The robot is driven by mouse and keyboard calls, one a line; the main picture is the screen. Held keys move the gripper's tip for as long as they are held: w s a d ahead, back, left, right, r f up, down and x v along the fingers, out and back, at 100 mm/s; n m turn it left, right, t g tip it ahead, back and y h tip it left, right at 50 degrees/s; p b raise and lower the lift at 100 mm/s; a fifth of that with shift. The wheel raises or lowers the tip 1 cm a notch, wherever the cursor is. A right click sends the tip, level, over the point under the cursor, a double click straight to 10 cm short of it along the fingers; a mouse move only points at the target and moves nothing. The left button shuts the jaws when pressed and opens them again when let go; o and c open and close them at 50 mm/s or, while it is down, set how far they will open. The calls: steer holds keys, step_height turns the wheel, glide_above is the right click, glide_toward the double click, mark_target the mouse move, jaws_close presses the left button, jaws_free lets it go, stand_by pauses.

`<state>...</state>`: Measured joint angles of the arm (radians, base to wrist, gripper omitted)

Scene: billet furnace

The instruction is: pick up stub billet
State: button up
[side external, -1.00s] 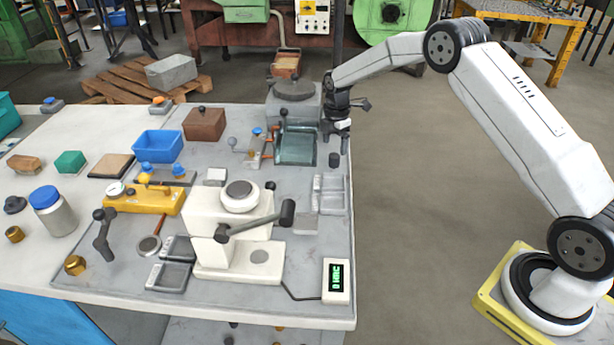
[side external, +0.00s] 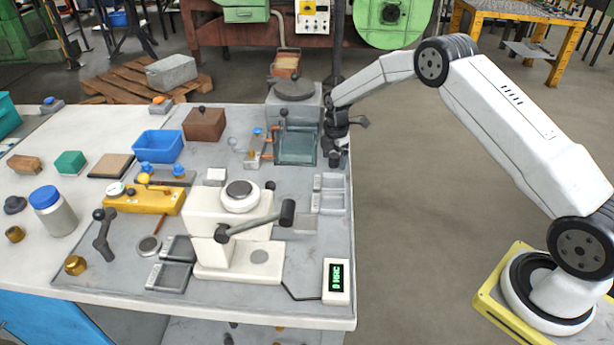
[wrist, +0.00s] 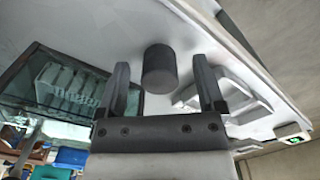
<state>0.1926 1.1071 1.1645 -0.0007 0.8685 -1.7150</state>
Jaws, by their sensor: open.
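The stub billet (wrist: 160,70) is a short dark grey cylinder. In the wrist view it stands on the light bench top, between and slightly beyond the two finger tips of my gripper (wrist: 161,62). Clear gaps show on both sides, so the fingers are open and not touching it. In the side external view my gripper (side external: 337,156) is low over the right edge of the bench, and it largely hides the billet there.
A glass-walled tank (side external: 296,148) stands close left of my gripper; it also shows in the wrist view (wrist: 40,80). A light grey divided tray (side external: 333,193) lies just in front. The white press (side external: 228,225) stands further forward. Open floor lies right of the bench.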

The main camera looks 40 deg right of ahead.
mark_target(334, 155)
jaws_close()
steer(key=shift+r, duration=0.15)
steer(key=shift+r, duration=1.55)
steer(key=s+a+r, duration=0.2)
steer(key=s+r, duration=0.7)
steer(key=s, duration=0.4)
steer(key=shift+s+a+r, duration=0.15)
steer(key=shift+s+r, duration=0.15)
steer(key=shift+s, duration=0.1)
